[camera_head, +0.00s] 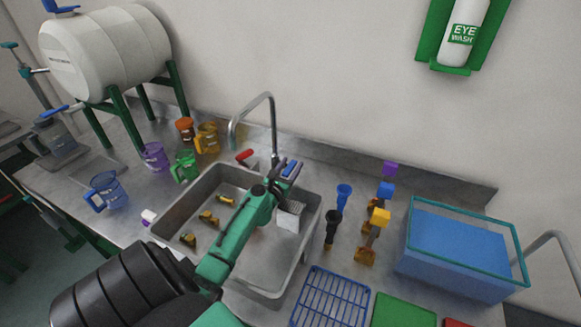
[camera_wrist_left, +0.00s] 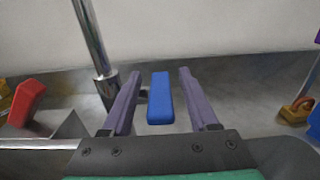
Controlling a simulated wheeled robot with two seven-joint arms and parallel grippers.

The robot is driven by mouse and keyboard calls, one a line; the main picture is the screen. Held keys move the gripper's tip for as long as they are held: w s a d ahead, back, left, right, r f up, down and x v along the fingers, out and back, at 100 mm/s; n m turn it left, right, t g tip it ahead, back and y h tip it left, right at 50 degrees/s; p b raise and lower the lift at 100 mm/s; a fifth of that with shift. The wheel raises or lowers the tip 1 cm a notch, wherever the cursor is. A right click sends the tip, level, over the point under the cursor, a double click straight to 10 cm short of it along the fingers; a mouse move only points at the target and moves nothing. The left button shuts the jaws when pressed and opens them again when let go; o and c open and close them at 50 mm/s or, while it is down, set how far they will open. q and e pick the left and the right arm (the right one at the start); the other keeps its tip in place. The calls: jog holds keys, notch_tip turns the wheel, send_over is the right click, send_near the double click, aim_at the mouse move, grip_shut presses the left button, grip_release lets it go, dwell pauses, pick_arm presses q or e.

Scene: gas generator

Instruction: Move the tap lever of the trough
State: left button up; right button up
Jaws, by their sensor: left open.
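The metal trough (camera_head: 218,178) is set in the bench, with a tall curved tap pipe (camera_head: 270,110) behind it; the pipe also shows in the left wrist view (camera_wrist_left: 92,40). A blue tap lever (camera_wrist_left: 160,98) stands just right of the pipe base. A red lever (camera_head: 245,155) is left of the pipe and at the left wrist view's left edge (camera_wrist_left: 25,102). My left gripper (camera_head: 288,170) reaches over the trough to the blue lever. Its fingers are open, one on each side of the lever, with gaps visible. My right gripper is out of view.
Several small yellow-and-dark items (camera_head: 208,217) lie in the trough. Colored mugs (camera_head: 107,190) stand left. Blue and dark funnel-like pieces (camera_head: 343,195), a blue rack (camera_head: 330,300) and a blue tank (camera_head: 455,252) are right. The wall is close behind the tap.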

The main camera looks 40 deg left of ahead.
pick_arm(q)
grip_shut()
jog(key=shift+f, duration=0.1)
dwell(1.2)
